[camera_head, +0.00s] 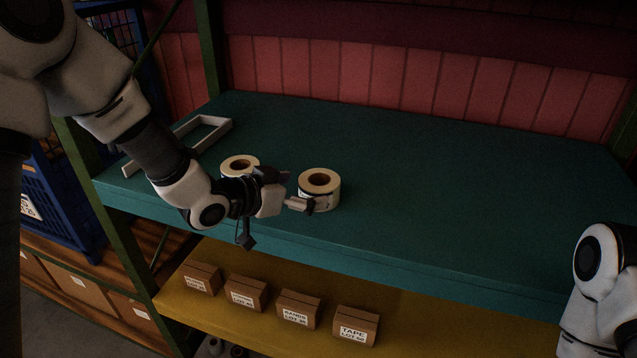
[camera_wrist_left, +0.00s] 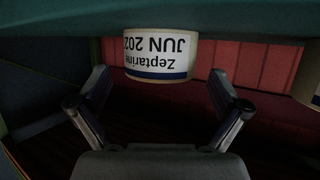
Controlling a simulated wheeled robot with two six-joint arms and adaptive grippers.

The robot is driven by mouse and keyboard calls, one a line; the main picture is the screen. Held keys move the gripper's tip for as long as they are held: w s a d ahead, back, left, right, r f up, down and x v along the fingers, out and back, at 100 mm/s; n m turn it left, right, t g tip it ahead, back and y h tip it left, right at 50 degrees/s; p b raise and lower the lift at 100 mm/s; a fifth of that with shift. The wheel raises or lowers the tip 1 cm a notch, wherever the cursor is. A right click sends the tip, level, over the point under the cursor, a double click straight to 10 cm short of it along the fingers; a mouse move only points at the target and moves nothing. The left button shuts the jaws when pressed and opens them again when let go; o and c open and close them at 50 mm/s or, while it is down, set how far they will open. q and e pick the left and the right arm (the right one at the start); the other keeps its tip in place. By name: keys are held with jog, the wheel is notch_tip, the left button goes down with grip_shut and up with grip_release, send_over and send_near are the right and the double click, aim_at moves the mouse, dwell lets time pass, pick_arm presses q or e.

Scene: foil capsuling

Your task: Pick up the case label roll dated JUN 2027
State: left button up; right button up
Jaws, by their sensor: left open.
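A cream label roll (camera_head: 319,190) stands on the teal shelf, right of the other roll. In the left wrist view this roll (camera_wrist_left: 160,56) appears upside down, its label reading "Zeptarine" and "JUN 202"; the last digit is hidden round the curve. My left gripper (camera_head: 303,204) is at the near side of this roll. In the left wrist view the fingers (camera_wrist_left: 158,85) are spread and empty, with the roll ahead between them. A second label roll (camera_head: 240,166) stands to the left, partly hidden behind my left wrist. My right gripper is out of view.
The teal shelf (camera_head: 450,190) is clear to the right. A pale rectangular frame (camera_head: 205,121) lies at its left end. Small labelled cartons (camera_head: 298,309) stand on the yellow shelf below. A green post and blue crates (camera_head: 60,200) are at the left.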

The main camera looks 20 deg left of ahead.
pick_arm(q)
jog(key=x, duration=0.3)
jog(key=shift+w+d+f, duration=0.1)
jog(key=shift+w+d, duration=0.05)
jog(key=shift+w, duration=0.05)
jog(key=shift+s, duration=0.2)
jog(key=shift+s+a+r, duration=0.25)
jog(key=shift+a, duration=0.1)
jog(key=c, duration=1.2)
jog(key=shift+w+d+f, duration=0.1)
jog(key=shift+w+d, duration=0.05)
jog(key=shift+d, duration=0.05)
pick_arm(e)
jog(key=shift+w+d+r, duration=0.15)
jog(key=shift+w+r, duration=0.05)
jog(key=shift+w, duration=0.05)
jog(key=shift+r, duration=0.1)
